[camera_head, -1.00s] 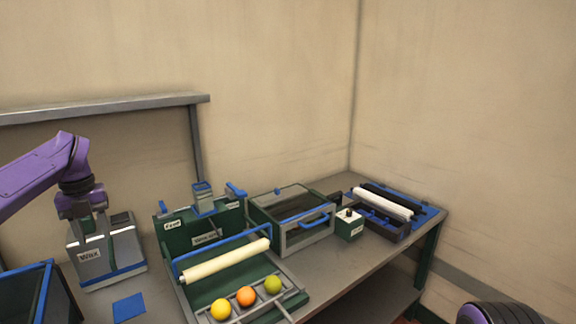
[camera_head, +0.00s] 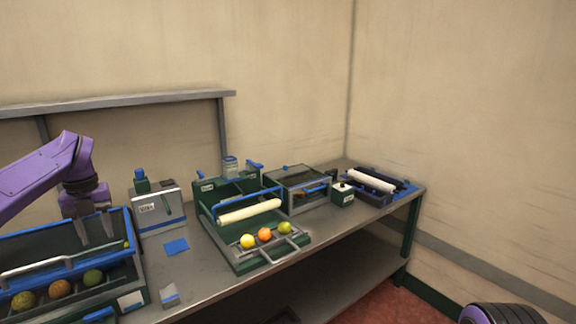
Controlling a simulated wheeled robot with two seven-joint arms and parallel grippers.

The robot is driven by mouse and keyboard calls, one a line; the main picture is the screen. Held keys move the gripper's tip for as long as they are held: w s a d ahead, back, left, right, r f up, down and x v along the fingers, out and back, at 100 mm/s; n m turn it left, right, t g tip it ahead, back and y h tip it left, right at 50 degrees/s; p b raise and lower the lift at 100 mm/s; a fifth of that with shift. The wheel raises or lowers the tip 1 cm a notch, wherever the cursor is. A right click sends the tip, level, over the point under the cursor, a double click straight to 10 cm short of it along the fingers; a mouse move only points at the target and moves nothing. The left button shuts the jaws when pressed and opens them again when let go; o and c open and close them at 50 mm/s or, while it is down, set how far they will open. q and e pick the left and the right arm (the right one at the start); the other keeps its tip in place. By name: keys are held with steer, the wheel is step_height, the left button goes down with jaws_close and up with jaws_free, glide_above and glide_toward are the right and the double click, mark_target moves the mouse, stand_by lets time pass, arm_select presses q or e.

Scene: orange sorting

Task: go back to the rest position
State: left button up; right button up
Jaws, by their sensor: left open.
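My left gripper (camera_head: 95,232) comes in from the left on a purple arm. It points down, open and empty, in front of or over the back of a blue-rimmed crate (camera_head: 128,262). I cannot tell how far above the crate it is. Only a rounded purple part of my right arm (camera_head: 500,314) shows at the bottom right; its gripper is out of view.
The long grey table (camera_head: 215,284) holds a green tray machine with a white roller (camera_head: 250,212) and a yellow (camera_head: 247,242), an orange (camera_head: 264,234) and a green fruit (camera_head: 285,228). Behind stand a labelled box (camera_head: 150,212), a glass-topped case (camera_head: 297,187) and another roller unit (camera_head: 372,181).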

arm_select(q)
steer(key=w+d+f+m+t+y, duration=0.15)
steer(key=w+f+m+y, duration=0.25)
steer(key=f+m+y, duration=0.7)
steer(key=s+d+f+m+t+h+b, duration=0.1)
steer(key=s+d+f+m+t, duration=0.2)
steer(key=d+f+m, duration=0.55)
steer(key=s+d+f+m+t+h+b, duration=0.1)
steer(key=s+d+f+m+t, duration=0.3)
steer(key=f, duration=0.7)
steer(key=s+d+f+m+g+h+b, duration=0.15)
steer(key=s+d+f+m+h, duration=0.3)
steer(key=s+f+m, duration=0.6)
steer(key=s+f+m+g+b, duration=0.1)
steer(key=s+f+g, duration=0.1)
steer(key=s, duration=0.9)
steer(key=s+f+m+g+h, duration=0.1)
steer(key=s+f, duration=0.4)
steer(key=s, duration=0.6)
steer(key=shift+s+d+m+g+b, duration=0.15)
steer(key=shift+d+m+g+b, duration=0.15)
steer(key=shift+m+g+b, duration=0.15)
